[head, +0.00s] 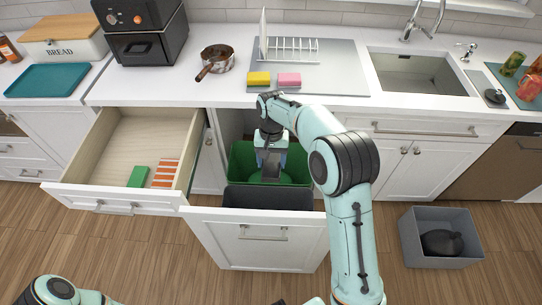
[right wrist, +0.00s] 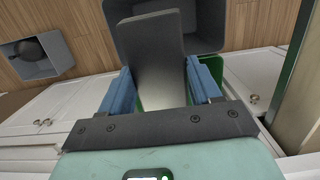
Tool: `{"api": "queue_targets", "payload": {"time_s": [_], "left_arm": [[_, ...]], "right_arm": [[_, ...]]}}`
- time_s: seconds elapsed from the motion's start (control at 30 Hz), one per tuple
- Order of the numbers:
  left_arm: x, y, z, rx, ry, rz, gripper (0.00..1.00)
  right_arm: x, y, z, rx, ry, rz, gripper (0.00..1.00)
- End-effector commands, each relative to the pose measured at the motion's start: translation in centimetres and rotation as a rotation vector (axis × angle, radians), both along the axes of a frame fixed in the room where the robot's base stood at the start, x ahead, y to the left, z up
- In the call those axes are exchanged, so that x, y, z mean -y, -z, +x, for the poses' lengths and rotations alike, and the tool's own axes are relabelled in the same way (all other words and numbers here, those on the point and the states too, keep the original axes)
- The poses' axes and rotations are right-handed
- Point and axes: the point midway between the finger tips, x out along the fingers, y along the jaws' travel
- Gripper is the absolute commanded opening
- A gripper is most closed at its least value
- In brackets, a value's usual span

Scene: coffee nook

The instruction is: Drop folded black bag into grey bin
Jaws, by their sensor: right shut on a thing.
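My right gripper (head: 270,160) points down over the pull-out cabinet, above the green bin. It is shut on the folded black bag (right wrist: 150,45), a flat dark slab between the blue fingers in the right wrist view. In the head view the bag is mostly hidden by the gripper. The dark grey bin (head: 268,197) stands in the front of the pull-out, nearer than the green bin (head: 298,165). In the right wrist view the grey bin (right wrist: 204,30) shows behind the bag's far end. Only part of my left arm shows at the lower left; its gripper is out of view.
An open drawer (head: 75,190) with a green block and an orange-striped thing is at left. A grey crate (head: 465,258) with a black lump (head: 440,242) stands on the floor at right. The counter above holds sponges (head: 259,79), a pot and a dish rack.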

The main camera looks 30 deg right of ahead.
Motion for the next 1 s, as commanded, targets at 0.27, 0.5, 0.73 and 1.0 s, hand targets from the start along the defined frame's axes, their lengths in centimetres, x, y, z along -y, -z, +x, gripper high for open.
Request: {"api": "queue_targets", "payload": {"time_s": [0.27, 0.5, 0.73, 1.0], "left_arm": [[0.0, 0.5, -0.3, -0.003, 0.0, 0.0, 0.55], [0.0, 0.5, -0.3, -0.003, 0.0, 0.0, 0.55], [0.0, 0.4, -0.3, -0.003, 0.0, 0.0, 0.55], [0.0, -0.2, 0.2, 0.002, 0.0, 0.0, 0.55]], "right_arm": [[0.0, 0.7, 0.1, 0.002, -0.001, 0.0, 0.33], [0.0, 0.7, 0.1, 0.002, -0.002, 0.0, 0.93], [0.0, 0.7, 0.1, 0.002, -0.002, 0.0, 0.93], [0.2, -2.8, 0.5, 0.007, -0.003, 0.0, 0.93]]}}
